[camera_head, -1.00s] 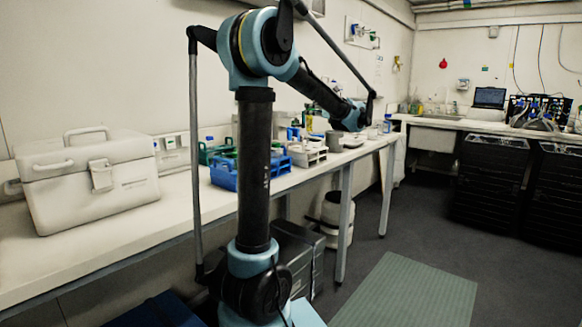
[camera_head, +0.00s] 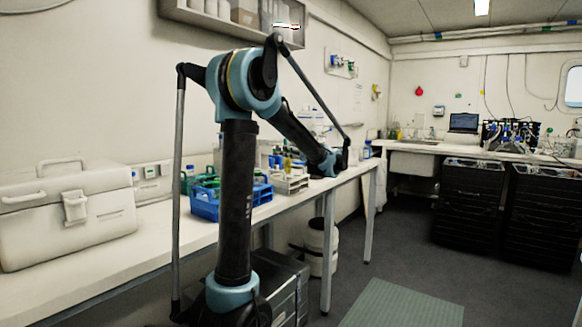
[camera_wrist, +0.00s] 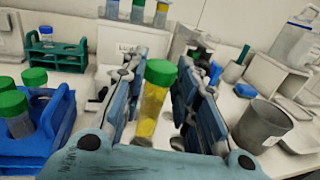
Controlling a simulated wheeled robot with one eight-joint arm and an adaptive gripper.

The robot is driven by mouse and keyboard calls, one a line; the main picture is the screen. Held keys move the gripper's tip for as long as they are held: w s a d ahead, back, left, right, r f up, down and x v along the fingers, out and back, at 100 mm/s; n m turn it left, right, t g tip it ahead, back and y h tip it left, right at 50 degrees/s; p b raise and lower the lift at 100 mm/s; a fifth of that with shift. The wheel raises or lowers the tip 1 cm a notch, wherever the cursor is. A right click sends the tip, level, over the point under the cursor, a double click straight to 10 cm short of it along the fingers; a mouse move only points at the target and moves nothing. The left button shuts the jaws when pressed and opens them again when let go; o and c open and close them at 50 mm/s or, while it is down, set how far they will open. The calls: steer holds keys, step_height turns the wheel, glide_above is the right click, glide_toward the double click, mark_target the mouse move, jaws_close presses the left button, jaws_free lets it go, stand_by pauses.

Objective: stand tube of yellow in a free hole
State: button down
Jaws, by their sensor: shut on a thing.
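My gripper (camera_wrist: 160,95) is shut on a tube of yellow (camera_wrist: 151,108) with a green cap. The tube stands nearly upright between the fingers in the wrist view, slightly tilted. A blue rack (camera_wrist: 62,142) holding several green-capped tubes is at the left of that view. A green rack (camera_wrist: 76,50) with a blue-ringed tube stands behind it. The blue rack (camera_head: 206,208) also shows on the bench in the head view. My gripper's fingers and the held tube cannot be made out there. Which holes are free is not clear.
A white block (camera_wrist: 128,38) with upright tubes stands beyond my gripper. A grey cup (camera_wrist: 262,126) is close on the right, with a white tray and a bottle behind it. In the head view, a white case (camera_head: 100,228) sits at the bench's left end.

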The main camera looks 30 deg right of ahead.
mark_target(290, 161)
steer(key=shift+f, duration=2.15)
steer(key=c, duration=1.2)
jaws_free()
steer(key=shift+c, duration=0.2)
steer(key=shift+s, duration=0.1)
steer(key=s+d, duration=0.2)
steer(key=s, duration=0.9)
steer(key=shift+s+d, duration=0.2)
steer(key=shift+s, duration=0.15)
